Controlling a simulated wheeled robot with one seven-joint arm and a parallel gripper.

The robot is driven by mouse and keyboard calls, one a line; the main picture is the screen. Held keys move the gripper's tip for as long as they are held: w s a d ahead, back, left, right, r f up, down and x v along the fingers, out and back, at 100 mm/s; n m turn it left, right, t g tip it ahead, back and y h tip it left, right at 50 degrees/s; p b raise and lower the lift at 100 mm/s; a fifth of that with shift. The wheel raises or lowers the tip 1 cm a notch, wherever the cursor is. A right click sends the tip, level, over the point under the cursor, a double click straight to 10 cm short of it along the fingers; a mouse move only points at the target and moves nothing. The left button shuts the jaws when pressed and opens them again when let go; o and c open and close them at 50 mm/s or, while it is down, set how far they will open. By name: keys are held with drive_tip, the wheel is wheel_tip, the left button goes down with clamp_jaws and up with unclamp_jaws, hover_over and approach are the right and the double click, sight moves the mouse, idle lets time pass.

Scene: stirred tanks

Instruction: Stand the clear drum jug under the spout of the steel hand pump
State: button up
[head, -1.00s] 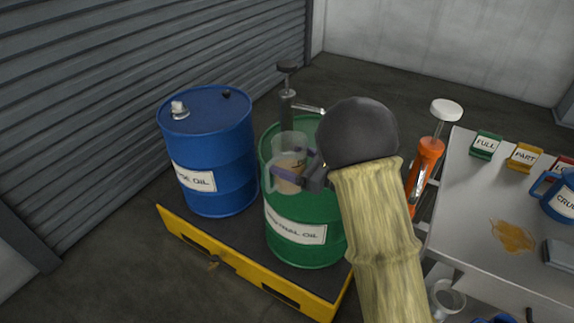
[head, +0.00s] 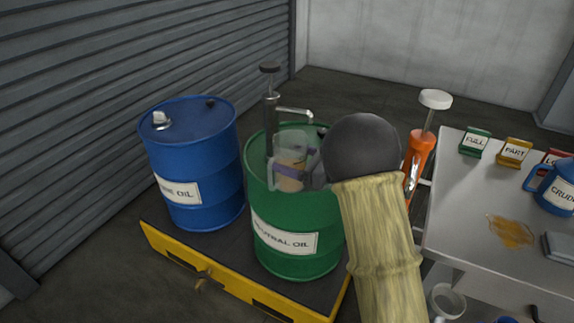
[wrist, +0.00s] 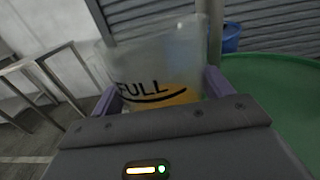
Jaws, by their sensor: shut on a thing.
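The clear drum jug (head: 290,150) is held by my gripper (head: 293,170) over the top of the green drum in the head view. In the wrist view the jug (wrist: 160,58) shows a "FULL" mark and amber liquid low inside, between my two purple fingers (wrist: 163,92). The steel hand pump (head: 269,110) rises from the green drum (head: 290,225). Its spout (head: 296,112) points right and lies behind and above the jug in the picture. Whether the jug's mouth is directly under the spout, and whether its base touches the drum top, I cannot tell.
A blue drum (head: 195,165) stands left on the yellow-edged pallet (head: 235,285). An orange hand pump (head: 417,155) stands right, beside a grey bench (head: 465,205) with FULL and PART boxes, a blue jug (head: 556,190) and an amber spill (head: 511,231).

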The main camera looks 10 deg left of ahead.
drive_tip(key=shift+w+d+f+b, duration=0.1)
drive_tip(key=shift+w+d+b, duration=0.45)
drive_tip(key=shift+w, duration=0.3)
drive_tip(key=shift+w+d+f+b, duration=0.1)
drive_tip(key=shift+w+d+b, duration=0.4)
drive_tip(key=shift+w, duration=0.3)
drive_tip(key=shift+w+d+f+b, duration=0.1)
drive_tip(key=shift+w+d+b, duration=0.25)
drive_tip(key=shift+w, duration=0.3)
drive_tip(key=shift+w+d+f+b, duration=0.1)
drive_tip(key=shift+w+d+b, duration=0.25)
drive_tip(key=shift+w, duration=0.35)
drive_tip(key=shift+w+d+f+b, duration=0.1)
drive_tip(key=shift+w+d+b, duration=0.25)
drive_tip(key=shift+w, duration=0.3)
drive_tip(key=shift+f+b, duration=0.15)
drive_tip(key=shift+b, duration=0.2)
drive_tip(key=o, duration=1.2)
drive_tip(key=shift+f, duration=0.1)
